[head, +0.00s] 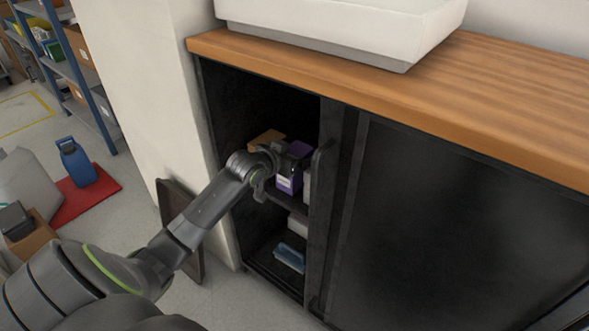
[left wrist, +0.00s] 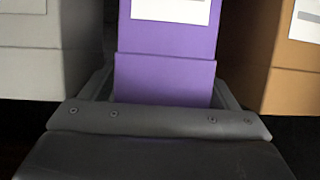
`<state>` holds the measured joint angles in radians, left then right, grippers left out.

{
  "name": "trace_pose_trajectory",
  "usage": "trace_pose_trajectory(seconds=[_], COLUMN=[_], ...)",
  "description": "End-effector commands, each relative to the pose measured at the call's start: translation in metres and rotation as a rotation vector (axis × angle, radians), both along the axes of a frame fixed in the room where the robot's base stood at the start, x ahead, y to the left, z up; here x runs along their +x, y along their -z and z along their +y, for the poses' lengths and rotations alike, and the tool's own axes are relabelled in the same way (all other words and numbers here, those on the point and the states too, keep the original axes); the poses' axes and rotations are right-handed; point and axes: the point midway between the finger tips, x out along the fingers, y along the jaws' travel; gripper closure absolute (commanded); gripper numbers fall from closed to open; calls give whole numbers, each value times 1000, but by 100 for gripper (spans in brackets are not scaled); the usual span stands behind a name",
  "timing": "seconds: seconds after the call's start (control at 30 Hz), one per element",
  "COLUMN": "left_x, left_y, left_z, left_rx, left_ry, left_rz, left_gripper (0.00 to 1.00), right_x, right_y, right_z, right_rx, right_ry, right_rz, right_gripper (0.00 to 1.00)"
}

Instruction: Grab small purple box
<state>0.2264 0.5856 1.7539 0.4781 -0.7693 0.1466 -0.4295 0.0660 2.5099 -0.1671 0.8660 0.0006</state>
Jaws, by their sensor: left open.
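The small purple box (head: 289,182) has a white label and stands on the upper shelf inside the dark cabinet. My left gripper (head: 278,160) reaches into the cabinet and is right at this box, partly covering it. In the left wrist view the purple box (left wrist: 165,75) is in the middle, between the open fingers of my left gripper (left wrist: 165,95). A finger shows on either side of the box; whether they touch it I cannot tell. My right gripper is not in view.
A brown box (left wrist: 288,60) and a grey-white box (left wrist: 45,60) stand close on either side of the purple one. The cabinet's door edge (head: 321,225) is close to the right of my gripper. The wooden countertop (head: 400,90) is above. A blue item (head: 290,257) lies below.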

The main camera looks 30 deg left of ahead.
Motion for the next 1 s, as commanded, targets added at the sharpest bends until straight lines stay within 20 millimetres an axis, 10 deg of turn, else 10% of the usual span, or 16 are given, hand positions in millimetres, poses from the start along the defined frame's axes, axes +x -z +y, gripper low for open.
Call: trace_pose_trajectory(seconds=[0.2,0.6,1.0], left_x=[0,0,0], left_y=[0,0,-3], left_z=[0,0,0], left_rx=[0,0,1], left_ry=[0,0,0], left_rz=[0,-1,-1], left_gripper=[21,70,70], right_x=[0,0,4], right_y=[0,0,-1], right_z=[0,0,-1], right_rx=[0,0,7], right_ry=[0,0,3], right_rz=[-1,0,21], right_gripper=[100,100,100])
